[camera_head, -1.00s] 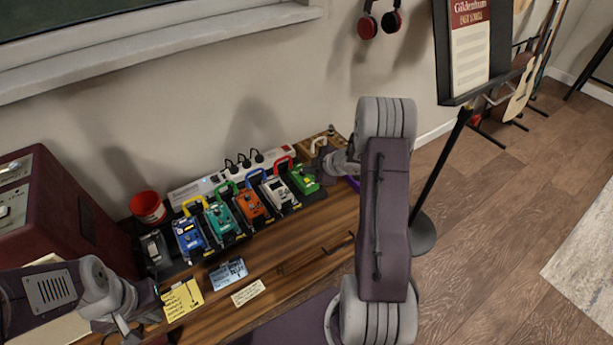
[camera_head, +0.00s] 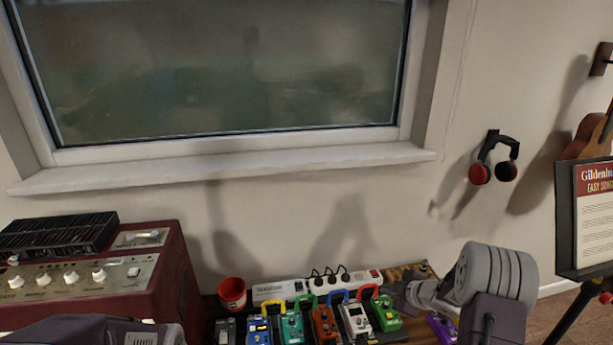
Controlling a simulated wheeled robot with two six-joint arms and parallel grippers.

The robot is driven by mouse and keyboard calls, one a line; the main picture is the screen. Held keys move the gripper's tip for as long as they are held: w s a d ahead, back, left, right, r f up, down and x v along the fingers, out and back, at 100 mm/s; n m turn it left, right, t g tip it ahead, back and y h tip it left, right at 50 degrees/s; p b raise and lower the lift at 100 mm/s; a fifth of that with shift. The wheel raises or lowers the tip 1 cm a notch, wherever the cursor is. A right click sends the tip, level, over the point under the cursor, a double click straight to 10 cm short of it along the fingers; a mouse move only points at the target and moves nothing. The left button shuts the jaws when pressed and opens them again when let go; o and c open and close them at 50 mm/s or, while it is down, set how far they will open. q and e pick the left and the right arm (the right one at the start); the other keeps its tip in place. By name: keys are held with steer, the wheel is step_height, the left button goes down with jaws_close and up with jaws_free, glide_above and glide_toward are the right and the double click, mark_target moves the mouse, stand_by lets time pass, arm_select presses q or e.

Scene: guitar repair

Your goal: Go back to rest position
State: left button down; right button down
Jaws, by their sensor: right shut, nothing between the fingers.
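My right gripper (camera_head: 408,298) is at the right end of the pedal row, close to the green pedal (camera_head: 387,314). It is shut and empty, small and dark against the bench. My right arm comes in from the lower right and covers part of the bench there. Of my left arm, only a grey and dark link shows at the bottom left; its gripper is out of the picture.
Several coloured pedals stand in a row before a white power strip (camera_head: 290,289). A red cup (camera_head: 232,293) and a dark red amplifier (camera_head: 160,285) are to the left. A music stand (camera_head: 566,225) is at the right. Red headphones (camera_head: 480,174) hang on the wall.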

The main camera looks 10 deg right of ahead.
steer(key=a+r+m+t, duration=0.1)
steer(key=a+r, duration=1.1)
steer(key=a, duration=0.1)
steer(key=s+f+m+g+h, duration=0.1)
steer(key=s+f+m+g, duration=0.25)
steer(key=s, duration=0.55)
steer(key=s+f+m+g+h, duration=0.1)
steer(key=s+f+m+g, duration=0.15)
steer(key=s+m, duration=0.45)
steer(key=s+f+m+g+h, duration=0.1)
steer(key=s+f+m+g, duration=0.15)
steer(key=s, duration=0.85)
step_height(320, 180, up, 14)
steer(key=w+p, duration=0.1)
steer(key=p, duration=1.3)
steer(key=shift+a+r+n, duration=0.15)
steer(key=shift+n, duration=0.25)
